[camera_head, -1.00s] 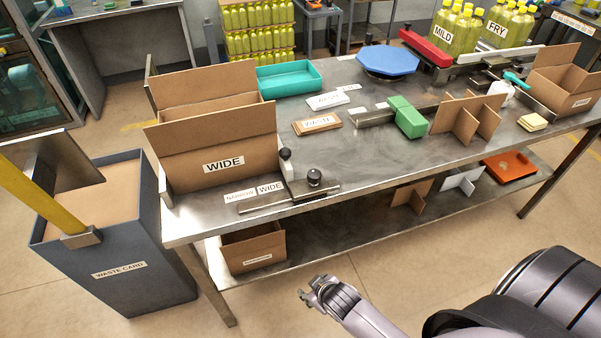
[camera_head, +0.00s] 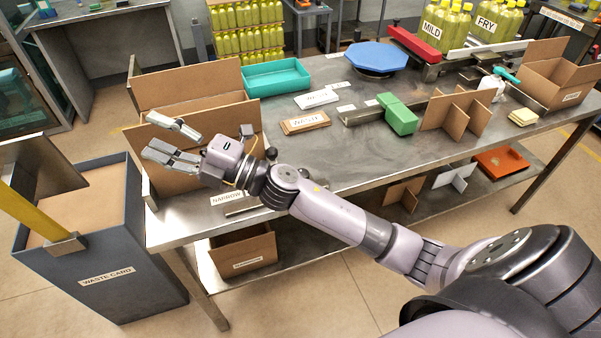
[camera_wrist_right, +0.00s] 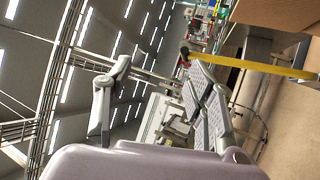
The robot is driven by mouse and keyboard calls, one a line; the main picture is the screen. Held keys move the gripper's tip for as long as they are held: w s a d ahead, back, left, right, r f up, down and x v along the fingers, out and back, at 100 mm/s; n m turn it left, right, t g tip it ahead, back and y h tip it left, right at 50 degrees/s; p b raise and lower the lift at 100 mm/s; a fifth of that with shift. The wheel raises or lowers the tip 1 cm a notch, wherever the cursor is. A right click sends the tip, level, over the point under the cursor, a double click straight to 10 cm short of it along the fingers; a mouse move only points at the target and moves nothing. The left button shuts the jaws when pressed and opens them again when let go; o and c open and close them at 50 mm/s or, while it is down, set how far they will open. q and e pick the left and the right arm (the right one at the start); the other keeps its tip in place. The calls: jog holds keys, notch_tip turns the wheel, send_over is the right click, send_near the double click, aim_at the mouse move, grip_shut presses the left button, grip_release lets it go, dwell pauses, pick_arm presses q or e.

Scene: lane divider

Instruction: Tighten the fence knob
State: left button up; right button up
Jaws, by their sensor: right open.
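A black fence knob (camera_head: 271,153) shows just above my right forearm at the front left of the steel table. The rest of the fence fixture is mostly hidden behind my arm; part of its metal rod (camera_head: 240,209) shows below it. My right gripper (camera_head: 155,134) is open and empty, in front of the large cardboard box marked WIDE earlier, left of the knob and apart from it. Its two fingers point left. In the right wrist view the gripper (camera_wrist_right: 155,60) has its fingers spread with nothing between them; no knob shows there. My left gripper is not in view.
The large cardboard box (camera_head: 190,85) stands behind my gripper. A NARROW label (camera_head: 227,198) lies at the table's front edge. A waste bin (camera_head: 110,262) stands left of the table. Green blocks (camera_head: 400,118) and cardboard dividers (camera_head: 455,112) are farther right.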

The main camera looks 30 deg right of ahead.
jog(key=s+a+n+g+y, duration=0.3)
jog(key=a+n+g, duration=0.2)
jog(key=n+g, duration=0.55)
jog(key=n+g+h, duration=0.5)
jog(key=n+h, duration=0.3)
jog(key=h, duration=1.1)
send_over(302, 173)
notch_tip(302, 173, down, 5)
notch_tip(302, 173, down, 18)
jog(key=p, duration=0.3)
jog(key=shift+w+r, duration=0.1)
jog(key=shift+r, duration=0.1)
jog(key=c, duration=1.2)
